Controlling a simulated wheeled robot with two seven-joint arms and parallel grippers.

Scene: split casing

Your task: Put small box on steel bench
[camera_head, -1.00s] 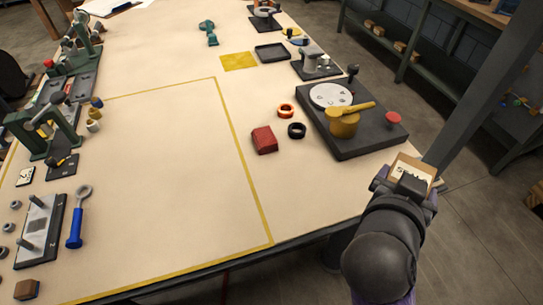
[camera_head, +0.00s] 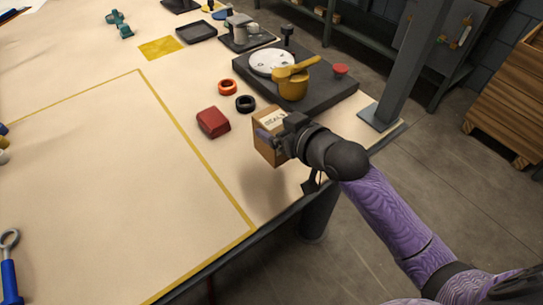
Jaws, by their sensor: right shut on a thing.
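The small brown cardboard box (camera_head: 264,150) with a white printed label is in my right gripper (camera_head: 277,136), whose fingers are shut on it. The box is over the right part of a cream-topped bench (camera_head: 120,190) with dark legs, just in front of a dark machine plate. I cannot tell if its bottom touches the bench top. Part of the box is hidden behind the gripper. A dark metal bench with a lower shelf (camera_head: 365,45) stands further back across the floor. My left gripper is out of view.
A red block (camera_head: 213,122), an orange ring (camera_head: 227,87) and a black ring (camera_head: 245,104) lie left of the box. The dark plate (camera_head: 320,95) carries a yellow-handled part. A dark post (camera_head: 405,70) rises at the bench corner. The yellow-outlined area (camera_head: 90,170) is largely clear.

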